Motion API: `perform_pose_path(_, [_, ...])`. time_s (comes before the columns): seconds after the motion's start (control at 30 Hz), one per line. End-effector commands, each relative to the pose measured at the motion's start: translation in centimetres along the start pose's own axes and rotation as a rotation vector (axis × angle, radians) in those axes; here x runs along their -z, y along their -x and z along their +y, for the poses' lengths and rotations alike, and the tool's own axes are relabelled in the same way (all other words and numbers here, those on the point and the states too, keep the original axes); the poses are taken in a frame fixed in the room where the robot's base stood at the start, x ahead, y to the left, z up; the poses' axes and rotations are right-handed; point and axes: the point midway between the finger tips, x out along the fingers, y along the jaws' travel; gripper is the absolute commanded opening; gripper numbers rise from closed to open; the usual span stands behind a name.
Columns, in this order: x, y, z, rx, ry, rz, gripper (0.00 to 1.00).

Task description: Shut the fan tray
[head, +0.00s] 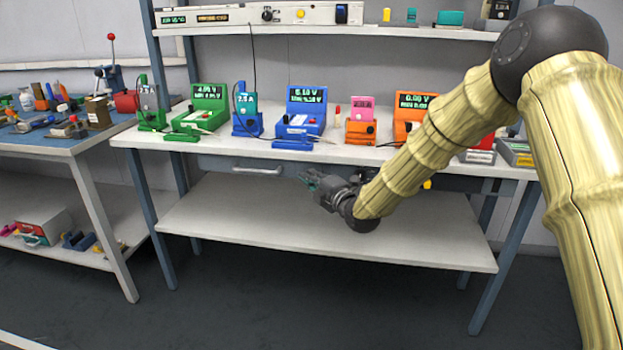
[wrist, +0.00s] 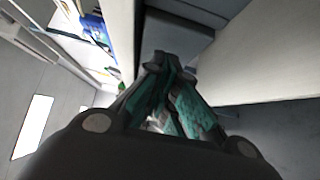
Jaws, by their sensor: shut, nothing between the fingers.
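My gripper (head: 318,185) is shut and empty in the head view, below the front edge of the bench top and above the lower shelf. In the wrist view its teal-padded fingers (wrist: 165,105) are close together. No part is plainly marked as the fan tray. A pale bar handle (head: 258,170) under the bench top may belong to it; my gripper is to the right of this handle and apart from it. How far any tray stands out I cannot tell. A grey panel (wrist: 175,40) is beyond the fingertips in the wrist view.
The bench top (head: 340,152) bears several coloured meters and holders, with a black lead hanging among them. The lower shelf (head: 330,228) is bare. A blue-topped table (head: 60,150) with tools stands at the left. Dark floor (head: 260,310) lies clear in front.

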Motion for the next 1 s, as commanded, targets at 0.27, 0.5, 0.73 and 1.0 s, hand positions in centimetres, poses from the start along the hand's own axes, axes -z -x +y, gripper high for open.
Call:
perform_pose_path(0.27, [2.1, 3.5, -0.1, 0.007, -0.002, 0.01, 0.0])
perform_pose_path(0.5, [1.8, 8.1, -0.2, 0.009, -0.002, 0.008, 0.0])
perform_pose_path(0.73, [1.8, 10.7, -0.3, 0.008, -0.003, 0.008, 0.0])
perform_pose_path(1.0, [1.6, 12.8, -4.0, 0.077, -0.107, -0.024, 0.0])
